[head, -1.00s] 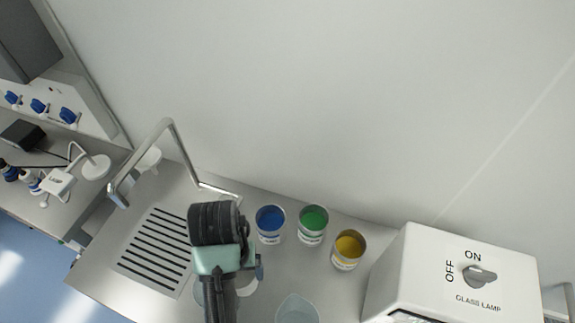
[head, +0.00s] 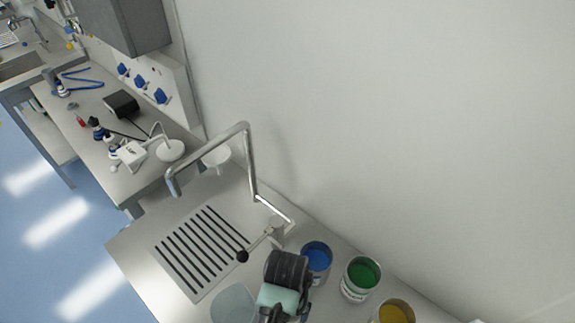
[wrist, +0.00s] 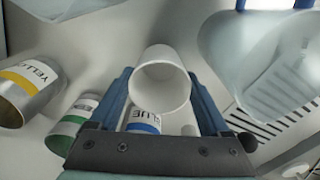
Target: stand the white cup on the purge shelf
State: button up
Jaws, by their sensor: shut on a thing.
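The white cup (wrist: 160,92) is between the two blue fingers of my gripper (wrist: 163,80) in the wrist view. The fingers are shut on its sides, and its round open mouth faces the camera. I cannot tell how high the cup is above the worktop. In the head view my wrist shows at the bottom centre, beside the blue can, and hides the fingers and the cup. Nothing in view is labelled as the purge shelf, and I cannot pick it out.
A blue can (head: 317,257), a green can (head: 361,278) and a yellow can (head: 395,312) stand right of my wrist. A translucent beaker (head: 233,303) is left of it. A bent metal tap (head: 250,165) and a black-knobbed lever (head: 243,256) rise beside the slotted plate (head: 200,250).

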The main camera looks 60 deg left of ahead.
jog(key=shift+f, duration=1.55)
jog(key=shift+f, duration=0.1)
jog(key=o, duration=1.2)
jog(key=shift+w, duration=0.1)
jog(key=shift+c, duration=0.2)
notch_tip(320, 180, up, 12)
jog(key=shift+r, duration=0.2)
